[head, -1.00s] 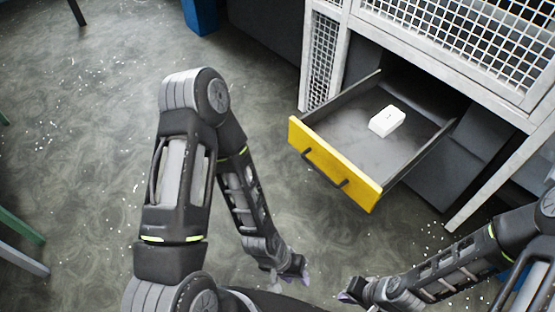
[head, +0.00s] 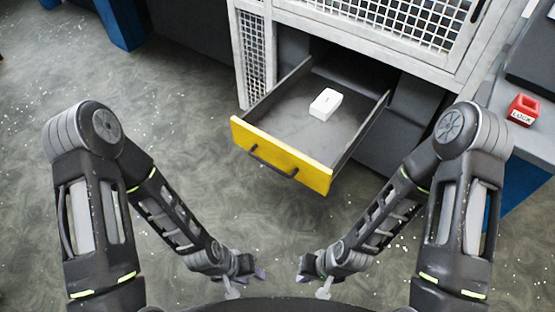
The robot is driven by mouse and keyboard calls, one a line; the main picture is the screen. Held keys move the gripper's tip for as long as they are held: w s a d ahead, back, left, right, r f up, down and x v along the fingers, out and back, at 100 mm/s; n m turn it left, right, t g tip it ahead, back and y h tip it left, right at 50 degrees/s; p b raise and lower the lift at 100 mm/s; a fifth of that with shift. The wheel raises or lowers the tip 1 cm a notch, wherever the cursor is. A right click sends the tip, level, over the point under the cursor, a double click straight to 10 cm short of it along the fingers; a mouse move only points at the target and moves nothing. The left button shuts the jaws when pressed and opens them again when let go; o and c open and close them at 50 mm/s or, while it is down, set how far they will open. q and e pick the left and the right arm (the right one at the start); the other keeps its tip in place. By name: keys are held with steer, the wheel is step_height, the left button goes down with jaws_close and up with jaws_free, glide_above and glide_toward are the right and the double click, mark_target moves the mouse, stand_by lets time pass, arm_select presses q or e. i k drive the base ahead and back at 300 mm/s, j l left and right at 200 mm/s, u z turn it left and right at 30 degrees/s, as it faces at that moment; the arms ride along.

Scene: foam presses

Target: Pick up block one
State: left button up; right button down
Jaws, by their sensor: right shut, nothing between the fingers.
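A white block (head: 325,104) lies in the open drawer (head: 285,110), toward its back right. The drawer has a yellow front with a dark handle. My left gripper (head: 262,275) is low in the head view, in front of the drawer and well short of the block. Its fingers are too small to tell whether they are open. My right gripper (head: 299,277) is shut and empty, low in the head view, facing the left one with a small gap between them. Neither gripper touches the block or drawer.
The drawer slides out of a white-framed cabinet with mesh panels (head: 385,25). A red block marked LOCK (head: 523,109) sits on a surface at the right. A blue post (head: 120,22) stands at the back left. The floor before the drawer is open.

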mark_target(328, 102)
steer(key=i+j, duration=0.2)
steer(key=i, duration=0.15)
steer(key=i+j, duration=0.2)
steer(key=i, duration=0.15)
steer(key=z, duration=2.5)
